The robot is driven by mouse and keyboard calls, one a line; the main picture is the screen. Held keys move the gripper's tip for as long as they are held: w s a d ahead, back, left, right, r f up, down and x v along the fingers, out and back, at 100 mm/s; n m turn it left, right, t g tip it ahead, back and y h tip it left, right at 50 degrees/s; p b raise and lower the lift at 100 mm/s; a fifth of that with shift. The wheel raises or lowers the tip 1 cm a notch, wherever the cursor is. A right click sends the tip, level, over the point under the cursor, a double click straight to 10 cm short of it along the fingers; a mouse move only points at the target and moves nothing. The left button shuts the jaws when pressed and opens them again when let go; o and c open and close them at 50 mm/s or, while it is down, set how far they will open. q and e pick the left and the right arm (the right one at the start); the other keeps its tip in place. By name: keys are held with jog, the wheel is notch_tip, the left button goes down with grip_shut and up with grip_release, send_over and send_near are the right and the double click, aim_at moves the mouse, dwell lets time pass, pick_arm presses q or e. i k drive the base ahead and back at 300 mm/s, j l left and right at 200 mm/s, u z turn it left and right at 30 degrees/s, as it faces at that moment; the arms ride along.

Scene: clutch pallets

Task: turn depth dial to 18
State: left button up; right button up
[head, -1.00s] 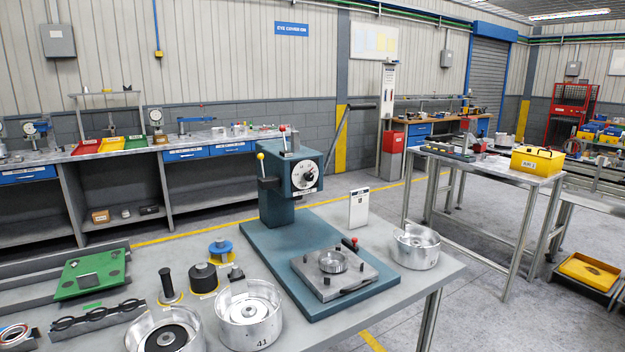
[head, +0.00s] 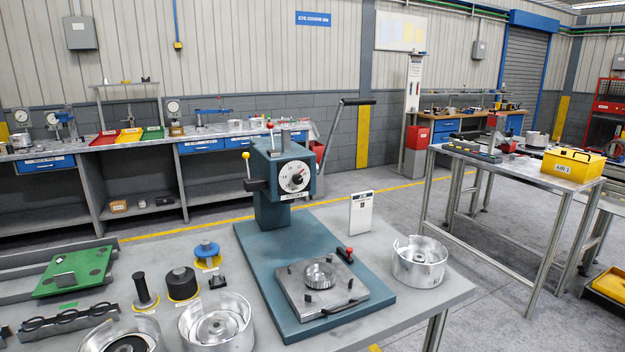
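The depth dial (head: 294,178) is a round white face with dark marks and a dark centre, on the front of the teal press head (head: 268,172). Its numbers are too small to read surely. A small red mark shows near its upper right edge. The press stands on a teal base plate (head: 345,318) on the grey bench. A long black-handled lever (head: 338,130) rises at the head's right side. A yellow-knobbed lever (head: 246,165) is at its left, and a red-knobbed one (head: 270,135) is on top. Neither of my grippers is in view.
A metal fixture (head: 337,299) lies on the base plate. A white card (head: 361,213) and a silver drum (head: 420,262) stand to the right. Silver drums (head: 215,325), dark plugs and a green board (head: 75,272) crowd the left bench.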

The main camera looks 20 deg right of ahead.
aim_at(298, 178)
jog(key=i+l+u, duration=0.1)
jog(key=l, duration=1.1)
jog(key=i+l+u, duration=0.1)
jog(key=l, duration=1.1)
jog(key=i+l+u, duration=0.1)
jog(key=l, duration=1.1)
